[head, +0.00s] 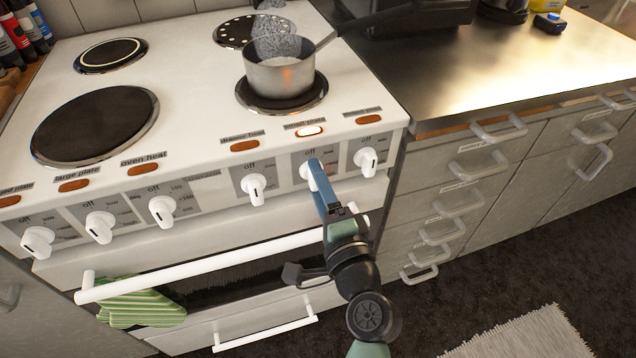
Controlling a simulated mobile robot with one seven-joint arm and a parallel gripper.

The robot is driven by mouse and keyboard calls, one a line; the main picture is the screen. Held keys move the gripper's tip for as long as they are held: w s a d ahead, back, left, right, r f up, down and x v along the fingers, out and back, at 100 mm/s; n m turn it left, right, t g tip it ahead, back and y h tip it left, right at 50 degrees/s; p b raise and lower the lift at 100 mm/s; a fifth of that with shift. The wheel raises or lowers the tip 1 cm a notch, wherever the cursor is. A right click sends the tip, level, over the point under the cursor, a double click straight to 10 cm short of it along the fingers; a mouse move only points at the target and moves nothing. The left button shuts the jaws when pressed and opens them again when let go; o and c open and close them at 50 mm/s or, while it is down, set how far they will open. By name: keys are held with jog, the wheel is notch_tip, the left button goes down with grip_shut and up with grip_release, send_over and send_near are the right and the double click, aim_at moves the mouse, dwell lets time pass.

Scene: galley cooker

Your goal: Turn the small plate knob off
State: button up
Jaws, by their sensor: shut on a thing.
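The small plate knob (304,172) is a white knob on the cooker's front panel, below the label "small plate". The indicator light (311,131) above it glows pale white, while the other lights are orange-brown. My gripper (314,168) reaches up from below right and is shut on this knob. Its blue fingers hide much of the knob and its dial, so the pointer's direction cannot be read.
A steaming saucepan (280,76) stands on the right front plate, its handle pointing up right. Other white knobs, including the nearest right one (366,158), flank mine. Below runs the oven handle (215,265) with a green striped towel (140,303).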

jog(key=o, duration=1.4)
jog(key=shift+c, duration=0.2)
jog(key=shift+s, duration=0.1)
jog(key=v, duration=1.2)
jog(key=shift+s, duration=0.4)
jog(key=shift+d, duration=0.15)
